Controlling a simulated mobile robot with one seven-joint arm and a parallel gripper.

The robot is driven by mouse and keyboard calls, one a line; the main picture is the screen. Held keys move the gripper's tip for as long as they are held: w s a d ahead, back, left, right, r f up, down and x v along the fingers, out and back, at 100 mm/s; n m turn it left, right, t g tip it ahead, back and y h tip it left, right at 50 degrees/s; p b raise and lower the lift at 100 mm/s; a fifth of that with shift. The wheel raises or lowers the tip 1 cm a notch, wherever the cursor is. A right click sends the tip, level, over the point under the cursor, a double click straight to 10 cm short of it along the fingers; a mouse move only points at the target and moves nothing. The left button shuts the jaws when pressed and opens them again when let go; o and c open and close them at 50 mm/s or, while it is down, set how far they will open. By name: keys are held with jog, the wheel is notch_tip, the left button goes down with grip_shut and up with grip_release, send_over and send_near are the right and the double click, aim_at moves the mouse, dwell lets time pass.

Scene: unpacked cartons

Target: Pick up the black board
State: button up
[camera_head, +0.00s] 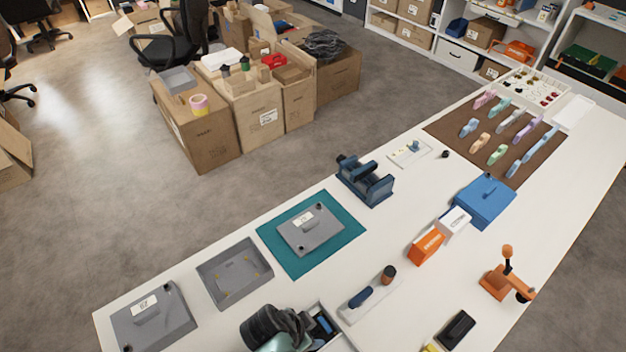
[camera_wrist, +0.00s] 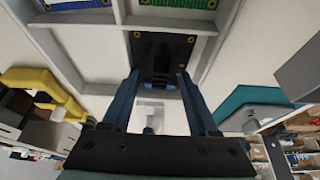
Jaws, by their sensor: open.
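The black board (camera_wrist: 160,52) lies in one compartment of a light grey divided tray (camera_wrist: 118,45) in the wrist view. My gripper (camera_wrist: 158,76) is open, and its two blue fingers point at the board, one towards each side of its near end. Nothing is held between them. I cannot tell whether the fingertips touch the board. In the head view my gripper and arm cover much of the tray (camera_head: 346,340) at the bottom, and the board cannot be made out there.
A blue board (camera_wrist: 75,4) and a green board (camera_wrist: 182,3) lie in neighbouring compartments. A yellow-handled item (camera_wrist: 45,88) stands left in the wrist view.

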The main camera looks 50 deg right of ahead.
jog(key=shift+d+f, duration=0.1)
jog(key=shift+f, duration=0.1)
grip_shut()
dwell(0.5)
notch_tip(320, 180, up, 10)
dwell(0.6)
